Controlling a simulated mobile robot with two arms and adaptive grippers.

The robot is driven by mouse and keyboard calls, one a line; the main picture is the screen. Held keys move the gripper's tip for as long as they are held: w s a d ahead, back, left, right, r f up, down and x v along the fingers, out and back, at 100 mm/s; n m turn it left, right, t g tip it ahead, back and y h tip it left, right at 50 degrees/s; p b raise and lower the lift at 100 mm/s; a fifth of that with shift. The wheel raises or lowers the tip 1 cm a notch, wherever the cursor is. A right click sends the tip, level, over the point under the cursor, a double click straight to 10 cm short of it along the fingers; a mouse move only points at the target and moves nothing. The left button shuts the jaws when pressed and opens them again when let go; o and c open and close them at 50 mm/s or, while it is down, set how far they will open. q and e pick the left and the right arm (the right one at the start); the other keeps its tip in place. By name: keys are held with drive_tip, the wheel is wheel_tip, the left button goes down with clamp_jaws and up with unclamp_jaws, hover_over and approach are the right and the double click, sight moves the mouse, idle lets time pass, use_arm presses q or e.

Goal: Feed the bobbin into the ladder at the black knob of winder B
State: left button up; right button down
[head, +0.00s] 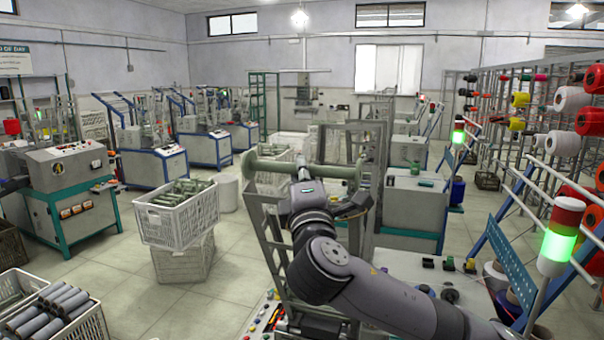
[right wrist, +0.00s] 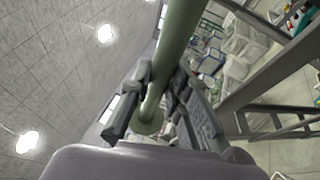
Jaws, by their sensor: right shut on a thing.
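My right gripper (head: 318,190) is shut on a pale green bobbin (head: 283,165) and holds it up, lying roughly level across the picture. In the right wrist view the bobbin (right wrist: 178,38) runs between the two fingers. The grey metal ladder (head: 268,232) stands upright around the gripper, with another tall rail (head: 374,190) to the right. The bobbin is near the ladder's top; I cannot tell whether it touches. A black knob (head: 450,295) is on the machine panel right of my forearm. No winder letter is readable. My left gripper is not in view.
A white crate of green bobbins (head: 172,226) stands stacked on another at the left. A crate of grey bobbins (head: 58,322) is at bottom left. A signal lamp (head: 558,240) and blue perforated panel (head: 520,262) stand at the right. Open floor shows at left centre.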

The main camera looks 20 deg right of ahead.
drive_tip(key=shift+w+d+f+b, duration=0.2)
drive_tip(key=shift+w+f+b, duration=0.1)
drive_tip(key=shift+f+b, duration=0.4)
drive_tip(key=shift+w+d+f+b, duration=0.2)
drive_tip(key=shift+w+f+b, duration=0.2)
drive_tip(key=shift+f, duration=0.45)
drive_tip(key=shift+w+d+f+b, duration=0.2)
drive_tip(key=shift+w+f+b, duration=0.05)
drive_tip(key=shift+f+b, duration=0.5)
drive_tip(key=shift+f, duration=0.2)
drive_tip(key=shift+w+d+f+b, duration=0.25)
drive_tip(key=shift+w+f+b, duration=0.1)
drive_tip(key=shift+f+b, duration=0.4)
drive_tip(key=shift+w+d+f+b, duration=0.25)
drive_tip(key=shift+f+b, duration=0.35)
drive_tip(key=shift+f, duration=0.4)
drive_tip(key=shift+w+d+f+b, duration=0.2)
drive_tip(key=shift+w+f+b, duration=0.2)
drive_tip(key=shift+f+b, duration=0.35)
drive_tip(key=shift+f, duration=0.2)
drive_tip(key=shift+w+d+f+b, duration=0.2)
drive_tip(key=shift+w+f+b, duration=0.15)
drive_tip(key=shift+f+b, duration=0.45)
drive_tip(key=shift+w+d+f+b, duration=0.3)
drive_tip(key=shift+f+b, duration=0.2)
drive_tip(key=shift+f, duration=0.45)
drive_tip(key=shift+w+d+f+b, duration=0.15)
drive_tip(key=shift+w+f+b, duration=0.2)
drive_tip(key=shift+f+b, duration=0.45)
drive_tip(key=shift+f, duration=0.15)
